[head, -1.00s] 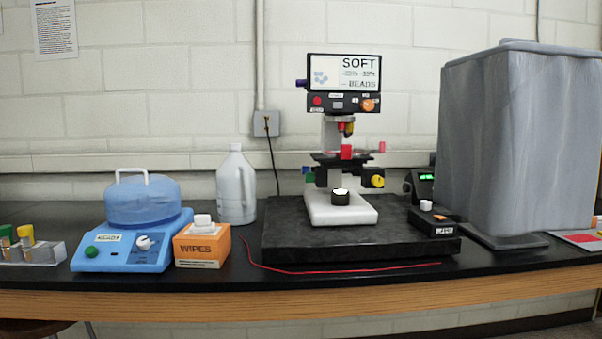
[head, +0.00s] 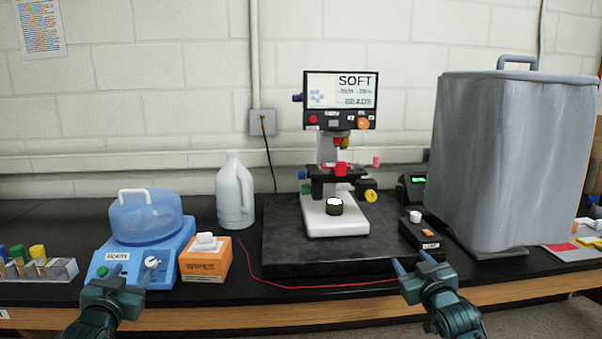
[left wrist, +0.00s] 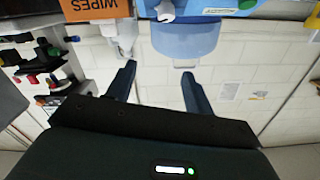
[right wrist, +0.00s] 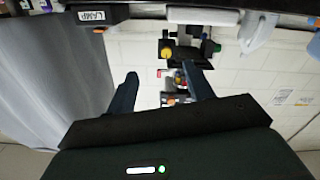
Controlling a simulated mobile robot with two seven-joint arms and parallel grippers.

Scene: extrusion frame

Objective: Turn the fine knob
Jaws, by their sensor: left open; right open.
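The microscope (head: 341,150) stands on a dark slab, with a screen on top and a white base. A yellow knob (head: 371,195) is on its right side; blue (head: 303,175) and green (head: 306,188) knobs are on its left. I cannot tell which is the fine knob. The yellow knob also shows upside down in the right wrist view (right wrist: 167,53). My left gripper (head: 126,275) is open and empty in front of the blue device. My right gripper (head: 412,264) is open and empty at the slab's front right, below and apart from the knobs.
The dark slab (head: 285,255) bears a lamp control box (head: 424,233) at right. A grey covered block (head: 510,160) stands further right. The blue device (head: 150,265), wipes box (head: 205,260) and white jug (head: 235,195) stand left. A red cord (head: 300,287) lies along the front.

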